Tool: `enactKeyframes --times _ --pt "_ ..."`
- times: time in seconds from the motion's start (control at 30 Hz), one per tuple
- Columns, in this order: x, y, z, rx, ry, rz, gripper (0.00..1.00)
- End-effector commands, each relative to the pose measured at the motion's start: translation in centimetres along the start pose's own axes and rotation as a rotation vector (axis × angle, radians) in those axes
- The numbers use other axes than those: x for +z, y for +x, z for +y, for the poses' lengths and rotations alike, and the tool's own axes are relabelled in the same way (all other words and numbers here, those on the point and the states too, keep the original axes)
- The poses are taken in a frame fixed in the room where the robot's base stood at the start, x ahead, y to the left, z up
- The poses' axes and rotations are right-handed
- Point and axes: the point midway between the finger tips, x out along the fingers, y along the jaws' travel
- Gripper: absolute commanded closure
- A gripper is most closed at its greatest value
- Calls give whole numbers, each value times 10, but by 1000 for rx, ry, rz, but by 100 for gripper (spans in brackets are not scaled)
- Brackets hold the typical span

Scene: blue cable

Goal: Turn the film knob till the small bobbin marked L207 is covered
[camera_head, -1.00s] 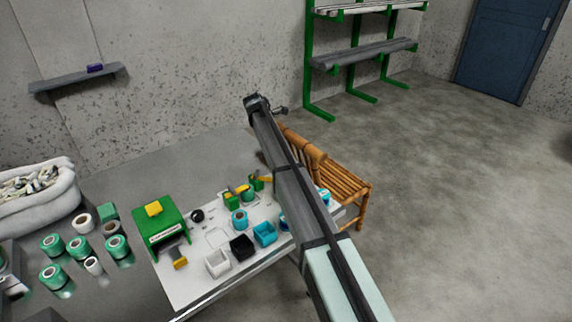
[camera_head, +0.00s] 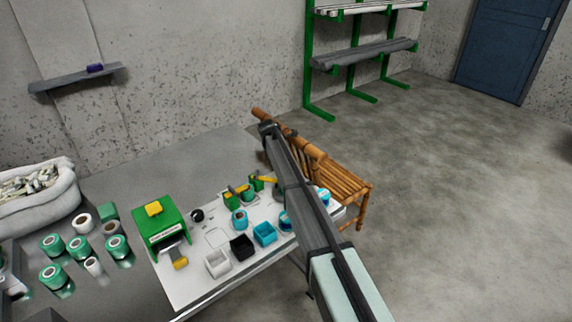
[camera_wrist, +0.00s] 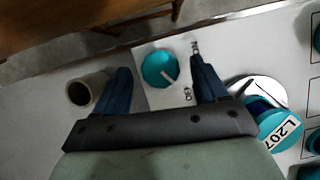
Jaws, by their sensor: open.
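In the wrist view my gripper (camera_wrist: 163,84) is open, its two dark fingers spread apart. A round teal disc with a white line on it (camera_wrist: 155,74) lies between and just beyond the fingertips; it looks like the film knob, but I cannot be sure. The small teal bobbin marked L207 (camera_wrist: 292,132) is to the right of the right finger, its white label showing. A curved white piece (camera_wrist: 243,87) lies beside it; I cannot tell whether any film covers the bobbin. In the head view my arm hides the gripper.
A beige hollow cylinder (camera_wrist: 98,80) is by the left finger. The white table (camera_head: 190,285) holds a green box (camera_head: 165,222), white (camera_head: 217,265), black (camera_head: 242,248) and teal bins (camera_head: 264,235). A wooden chair (camera_head: 345,185) stands at the table's far right.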

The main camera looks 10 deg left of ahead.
Motion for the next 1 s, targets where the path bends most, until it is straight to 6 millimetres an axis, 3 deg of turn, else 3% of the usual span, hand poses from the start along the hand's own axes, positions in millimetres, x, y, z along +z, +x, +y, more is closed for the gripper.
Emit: enactKeyframes --times 0.2,0.5,1.0 --pt "0 12 0 0 0 0 28" --pt "0 13 0 0 0 0 28" --pt "0 13 0 0 0 0 76"
